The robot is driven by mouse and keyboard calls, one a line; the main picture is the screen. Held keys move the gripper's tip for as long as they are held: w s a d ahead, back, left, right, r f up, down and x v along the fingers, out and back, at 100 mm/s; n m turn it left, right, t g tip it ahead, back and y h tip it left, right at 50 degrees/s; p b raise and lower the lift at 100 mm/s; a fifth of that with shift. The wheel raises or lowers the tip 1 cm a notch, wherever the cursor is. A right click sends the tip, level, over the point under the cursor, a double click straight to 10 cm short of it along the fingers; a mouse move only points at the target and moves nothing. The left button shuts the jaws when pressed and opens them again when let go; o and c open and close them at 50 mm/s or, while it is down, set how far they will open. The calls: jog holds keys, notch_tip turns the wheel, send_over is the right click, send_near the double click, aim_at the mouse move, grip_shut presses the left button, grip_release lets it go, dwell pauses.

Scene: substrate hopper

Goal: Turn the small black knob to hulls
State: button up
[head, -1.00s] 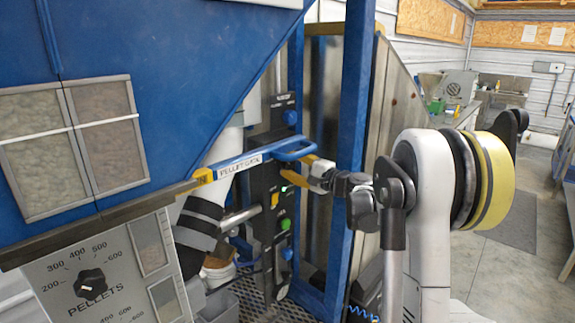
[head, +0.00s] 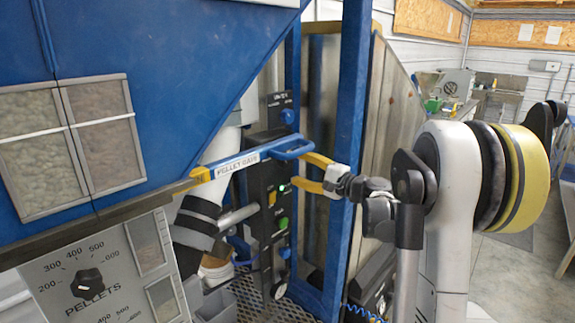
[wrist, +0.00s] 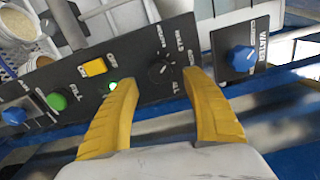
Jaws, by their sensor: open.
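The small black knob (wrist: 161,72) sits on the black control panel (wrist: 140,92) in the wrist view, with small white labels around it. Most labels are upside down or tilted, and the knob's pointer direction is too small to tell. My gripper (wrist: 158,80) is open, with yellow fingers on either side of the knob in that view. Nothing is held, and whether the fingers touch the knob cannot be told. In the head view my gripper (head: 299,171) is at the right side of the tall black panel (head: 262,180); the small knob cannot be made out there.
A blue water knob (wrist: 242,58), a yellow switch (wrist: 93,68), a lit green lamp and a green button (wrist: 57,102) are near. The blue pellet gate handle (head: 292,150) and a blue post (head: 347,130) stand close to my arm. A pellets dial (head: 87,283) is at lower left.

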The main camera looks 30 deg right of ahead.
jog(key=v, duration=0.6)
jog(key=shift+s, duration=0.2)
jog(key=s+a+f+n+g, duration=0.2)
jog(key=s+a+n+g, duration=0.15)
jog(key=a, duration=0.65)
jog(key=s+a+f+n+g, duration=0.25)
jog(key=s+a, duration=0.25)
jog(key=a, duration=0.6)
jog(key=s+a+f+n+g+h, duration=0.2)
jog(key=s+f+n+h, duration=0.1)
jog(key=s, duration=0.6)
jog(key=s+a+f+n+g+h, duration=0.1)
jog(key=s+a+f+n+h, duration=0.1)
jog(key=s+n, duration=0.4)
jog(key=s+f+h, duration=0.1)
jog(key=s+f, duration=0.1)
jog(key=s, duration=0.2)
jog(key=shift+a+f+g, duration=0.3)
jog(key=shift+f+g, duration=0.05)
jog(key=shift+g, duration=0.05)
jog(key=shift+s, duration=0.1)
